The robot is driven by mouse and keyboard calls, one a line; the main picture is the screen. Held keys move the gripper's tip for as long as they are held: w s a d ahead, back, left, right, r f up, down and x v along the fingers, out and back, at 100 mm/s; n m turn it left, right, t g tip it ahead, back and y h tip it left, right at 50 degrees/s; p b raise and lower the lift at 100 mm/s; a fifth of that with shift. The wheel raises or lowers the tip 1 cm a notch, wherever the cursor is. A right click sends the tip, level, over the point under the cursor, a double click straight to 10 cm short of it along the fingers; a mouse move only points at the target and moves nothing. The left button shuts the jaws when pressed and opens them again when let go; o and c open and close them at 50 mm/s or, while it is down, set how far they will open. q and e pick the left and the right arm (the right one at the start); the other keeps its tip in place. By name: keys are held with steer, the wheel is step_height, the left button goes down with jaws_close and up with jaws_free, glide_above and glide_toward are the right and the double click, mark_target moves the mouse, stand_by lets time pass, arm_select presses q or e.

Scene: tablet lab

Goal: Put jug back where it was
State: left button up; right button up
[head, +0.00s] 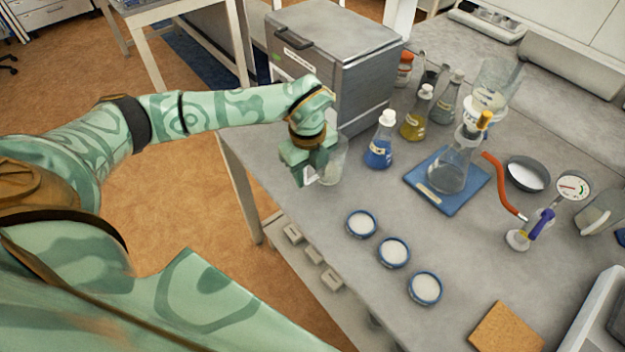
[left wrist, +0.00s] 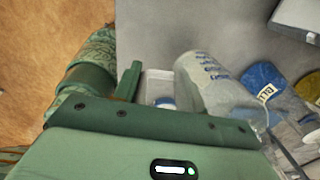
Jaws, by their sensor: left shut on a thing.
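My right gripper is not in view.
A blue flask (head: 380,142) stands close right of the jug. The grey metal box (head: 355,85) is behind. Three white-filled dishes, one of them here (head: 361,223), lie in front. A blue pad (head: 437,202) holds a filter flask (head: 450,168). Table between dishes and jug is clear.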

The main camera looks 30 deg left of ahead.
mark_target(312, 178)
arm_select(q)
steer(key=shift+w+f, duration=0.2)
steer(key=shift+f, duration=0.05)
steer(key=shift+w+f, duration=0.1)
steer(key=shift+f, duration=1.55)
steer(key=shift+d+f, duration=0.1)
steer(key=o, duration=1.2)
steer(key=r+p, duration=0.1)
steer(key=r, duration=1.1)
steer(key=shift+s+r, duration=0.1)
steer(key=shift+s, duration=0.1)
